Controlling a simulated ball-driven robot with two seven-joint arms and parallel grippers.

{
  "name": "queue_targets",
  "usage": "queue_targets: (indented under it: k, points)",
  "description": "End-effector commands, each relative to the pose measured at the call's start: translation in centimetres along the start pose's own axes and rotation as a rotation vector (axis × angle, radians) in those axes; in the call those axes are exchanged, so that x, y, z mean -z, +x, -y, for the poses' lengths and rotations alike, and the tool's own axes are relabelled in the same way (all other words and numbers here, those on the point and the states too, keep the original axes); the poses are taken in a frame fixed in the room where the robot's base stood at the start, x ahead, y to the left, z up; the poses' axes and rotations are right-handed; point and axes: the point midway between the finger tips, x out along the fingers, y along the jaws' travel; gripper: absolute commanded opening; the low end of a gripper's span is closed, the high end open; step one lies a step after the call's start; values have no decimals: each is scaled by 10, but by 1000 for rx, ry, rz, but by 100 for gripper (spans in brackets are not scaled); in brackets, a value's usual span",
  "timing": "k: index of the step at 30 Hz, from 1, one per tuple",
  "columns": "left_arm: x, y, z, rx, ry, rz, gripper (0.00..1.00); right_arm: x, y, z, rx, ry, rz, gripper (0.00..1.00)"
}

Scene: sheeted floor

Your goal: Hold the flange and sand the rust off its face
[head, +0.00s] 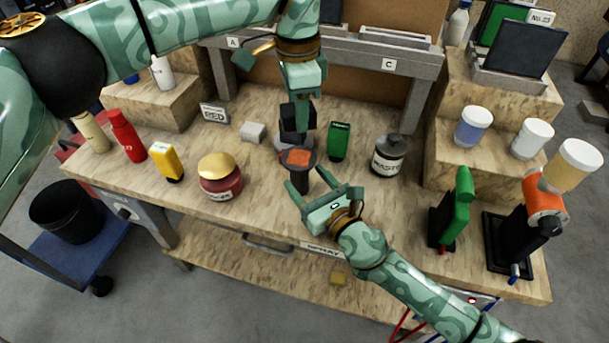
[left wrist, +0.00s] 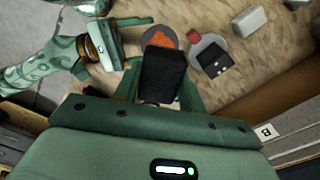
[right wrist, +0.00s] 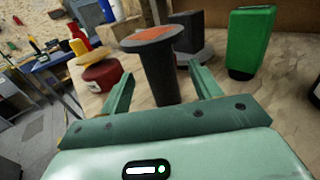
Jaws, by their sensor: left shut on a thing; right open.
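The flange (head: 299,180) is a dark grey disc on a thick stem, upright near the bench's front edge. Its top face has an orange rust patch (head: 298,158), also visible in the left wrist view (left wrist: 161,40). My left gripper (head: 298,103) is shut on a black block (left wrist: 163,76), held above and just behind the flange, apart from the rust in the left wrist view. My right gripper (head: 307,178) is open. In the right wrist view the flange stem (right wrist: 161,75) stands between its fingers (right wrist: 160,82), with gaps on both sides.
Behind the flange is a grey round dish (left wrist: 196,44) with a dark block on it. A green box (head: 339,141) and a lidded grey pot (head: 389,156) stand right, a gold-lidded red jar (head: 220,180) left. A green item (head: 456,205) and orange tool (head: 541,200) stand far right.

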Motion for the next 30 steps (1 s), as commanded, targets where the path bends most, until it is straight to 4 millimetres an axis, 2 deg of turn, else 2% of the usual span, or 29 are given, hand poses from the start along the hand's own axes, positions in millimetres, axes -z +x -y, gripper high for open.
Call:
queue_targets:
  k: [3,6,15,21,22,27,30]
  points:
    - [0,0,0,0,0,0,22,0,15,0,0,1,0,63]
    - [0,0,0,0,0,0,22,0,21,0,0,2,0,63]
    - [0,0,0,0,0,0,22,0,23,0,0,2,-1,63]
    - [0,0,0,0,0,0,22,0,23,0,0,2,-1,7]
    - [0,0,0,0,0,0,22,0,23,0,0,2,-1,1]
    - [0,11,0,-2,0,0,22,0,22,0,0,2,-1,1]
    - [0,10,0,1,0,0,22,0,22,0,1,2,-1,1]
